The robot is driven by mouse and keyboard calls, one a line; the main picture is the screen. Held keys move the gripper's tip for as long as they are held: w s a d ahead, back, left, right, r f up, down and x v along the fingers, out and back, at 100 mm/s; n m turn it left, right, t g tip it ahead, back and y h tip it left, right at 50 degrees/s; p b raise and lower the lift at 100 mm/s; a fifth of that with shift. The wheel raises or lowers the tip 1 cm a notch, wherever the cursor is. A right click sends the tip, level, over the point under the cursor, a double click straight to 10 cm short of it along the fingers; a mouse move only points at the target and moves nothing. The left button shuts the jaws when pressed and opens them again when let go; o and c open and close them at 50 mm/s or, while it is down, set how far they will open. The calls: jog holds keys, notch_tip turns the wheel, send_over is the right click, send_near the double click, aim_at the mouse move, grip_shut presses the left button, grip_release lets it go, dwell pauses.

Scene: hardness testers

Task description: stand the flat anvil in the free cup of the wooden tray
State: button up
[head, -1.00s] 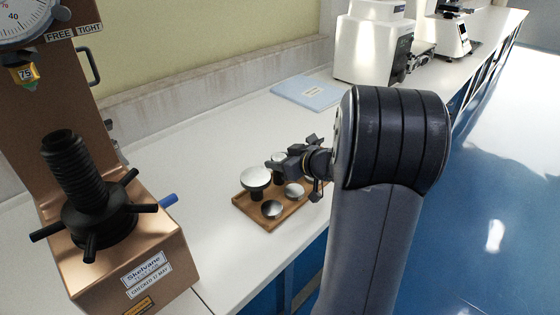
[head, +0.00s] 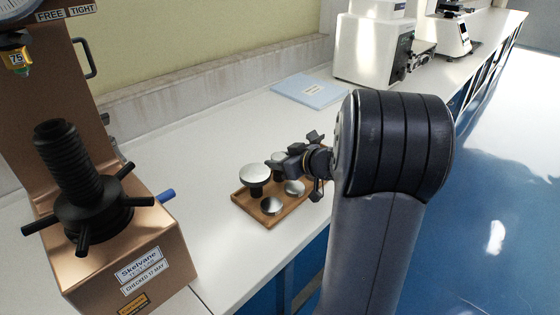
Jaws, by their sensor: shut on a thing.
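My gripper (head: 279,167) is over the back of the wooden tray (head: 287,216), its fingers pointing left. It is shut on a small silver-topped piece with a dark stem (head: 278,157), which I take to be the flat anvil. It looks upright, but the fingers hide much of it, and I cannot tell whether its stem is in a cup. A wide silver-topped piece (head: 255,173) on a dark stem stands at the tray's left. Two low round silver pieces, one at the front (head: 271,206) and one at the right (head: 294,188), sit in the tray. The free cup cannot be made out.
A copper-coloured hardness tester (head: 135,245) with a black screw and spoked handwheel (head: 92,220) stands at left. A light blue folder (head: 310,90) lies behind the tray. White machines (head: 372,48) stand farther back. The bench is clear around the tray's left side.

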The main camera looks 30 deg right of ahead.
dwell(0.4)
jog(key=o, duration=1)
jog(key=shift+f, duration=0.1)
jog(key=shift+c, duration=1.2)
jog(key=s+b, duration=0.1)
jog(key=s, duration=0.1)
jog(key=s+d+b, duration=0.2)
jog(key=s+b, duration=0.1)
jog(key=shift+s, duration=0.35)
jog(key=shift+s+d, duration=0.2)
jog(key=shift+s, duration=0.25)
jog(key=shift+r, duration=0.2)
jog(key=shift+w, duration=0.1)
